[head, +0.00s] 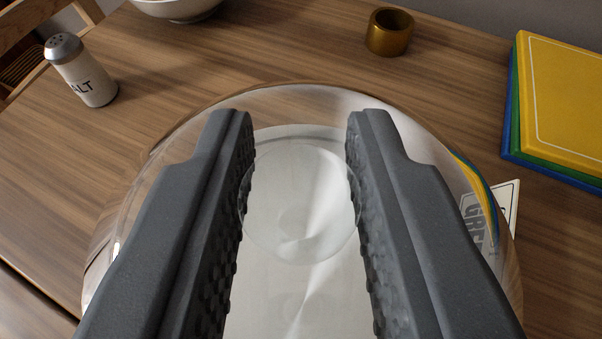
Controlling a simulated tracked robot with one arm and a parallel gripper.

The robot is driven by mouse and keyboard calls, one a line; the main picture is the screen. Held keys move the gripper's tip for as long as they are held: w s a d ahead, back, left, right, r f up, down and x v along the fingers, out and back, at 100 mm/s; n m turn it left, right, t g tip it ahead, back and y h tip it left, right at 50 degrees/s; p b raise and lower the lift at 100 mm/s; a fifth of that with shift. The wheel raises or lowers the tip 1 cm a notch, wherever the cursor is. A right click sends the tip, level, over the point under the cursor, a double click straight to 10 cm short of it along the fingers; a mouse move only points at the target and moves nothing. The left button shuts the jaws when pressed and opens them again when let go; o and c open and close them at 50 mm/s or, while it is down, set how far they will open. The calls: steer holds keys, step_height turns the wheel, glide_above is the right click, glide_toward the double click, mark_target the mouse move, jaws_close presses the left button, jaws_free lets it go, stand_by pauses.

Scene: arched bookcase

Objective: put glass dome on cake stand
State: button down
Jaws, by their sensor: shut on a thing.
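The clear glass dome (130,225) fills the lower middle of the head view. My gripper (300,125) is shut on its round glass knob (300,205), with one dark ridged finger on each side. Through the glass I see a pale, shiny round surface (290,290) below, which looks like the cake stand. Whether the dome's rim touches that surface or hangs above it, I cannot tell. The fingers and the bottom picture edge hide much of the dome's near side.
On the wooden table (290,50) a salt shaker (80,70) stands at the left and a brass ring-like cup (389,31) at the back. A white bowl (178,8) is cut off at the top. Yellow, green and blue books (565,100) lie right, near a printed card (507,205).

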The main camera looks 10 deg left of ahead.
steer(key=c, duration=1.2)
jaws_free()
steer(key=shift+r, duration=0.1)
steer(key=p+v, duration=0.1)
steer(key=v, duration=1.1)
